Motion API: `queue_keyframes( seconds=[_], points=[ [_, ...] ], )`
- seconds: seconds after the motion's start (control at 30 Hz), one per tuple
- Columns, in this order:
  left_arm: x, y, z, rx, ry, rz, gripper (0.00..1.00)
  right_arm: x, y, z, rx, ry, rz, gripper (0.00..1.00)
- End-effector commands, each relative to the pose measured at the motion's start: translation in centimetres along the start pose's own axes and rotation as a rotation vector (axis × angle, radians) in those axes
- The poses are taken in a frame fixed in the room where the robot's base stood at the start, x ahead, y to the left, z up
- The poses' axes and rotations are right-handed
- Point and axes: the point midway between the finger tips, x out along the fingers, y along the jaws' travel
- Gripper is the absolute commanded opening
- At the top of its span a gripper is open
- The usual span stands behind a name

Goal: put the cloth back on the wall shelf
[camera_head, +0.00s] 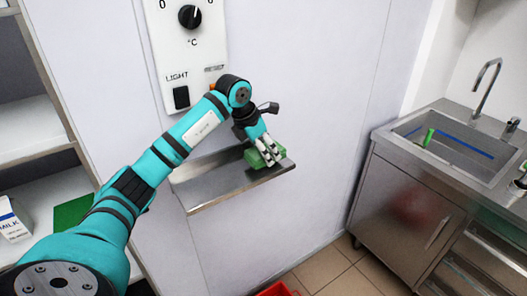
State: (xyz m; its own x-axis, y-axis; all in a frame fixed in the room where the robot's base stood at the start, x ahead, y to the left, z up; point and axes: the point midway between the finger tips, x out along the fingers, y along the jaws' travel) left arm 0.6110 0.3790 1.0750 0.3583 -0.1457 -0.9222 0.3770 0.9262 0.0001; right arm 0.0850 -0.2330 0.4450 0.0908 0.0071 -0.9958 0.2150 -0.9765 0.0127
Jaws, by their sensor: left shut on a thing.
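A folded green cloth (257,159) is at the right part of the small metal wall shelf (215,190). My left gripper (268,154) reaches down over the shelf and is shut on the cloth. The fingers cover part of the cloth. The cloth is at the shelf surface, but I cannot tell whether it rests on it fully. My right gripper is not in view.
A control panel (187,45) with a knob and a switch is on the wall above the shelf. A steel sink unit (405,200) stands at the right. Racks with a milk carton (13,220) and a green board (72,213) are at the left. A red bin (277,290) shows at the bottom.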

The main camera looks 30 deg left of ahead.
Motion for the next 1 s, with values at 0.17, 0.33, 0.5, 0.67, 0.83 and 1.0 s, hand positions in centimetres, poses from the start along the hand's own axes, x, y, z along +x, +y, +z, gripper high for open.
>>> queue_keyframes(
  seconds=[0.17, 0.33, 0.5, 0.67, 0.83, 1.0],
  points=[
    [1.6, 0.0, -0.8, -0.001, 0.001, -0.001, 0.38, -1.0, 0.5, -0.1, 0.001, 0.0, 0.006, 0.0],
    [1.8, 0.0, -0.8, 0.0, -0.001, 0.0, 0.38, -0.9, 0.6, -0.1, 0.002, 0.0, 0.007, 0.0],
    [2.1, 0.0, -0.9, 0.0, -0.001, 0.0, 0.38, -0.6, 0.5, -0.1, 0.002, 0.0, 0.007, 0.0],
    [1.9, 0.0, -0.9, 0.0, -0.001, 0.0, 0.84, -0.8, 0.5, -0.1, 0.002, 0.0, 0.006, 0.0],
    [1.9, 0.0, -0.9, -0.001, -0.001, 0.0, 0.88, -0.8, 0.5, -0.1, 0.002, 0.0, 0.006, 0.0],
    [1.6, 0.0, -0.8, -0.001, -0.001, -0.001, 0.88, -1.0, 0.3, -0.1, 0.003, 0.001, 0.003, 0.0]
  ],
)
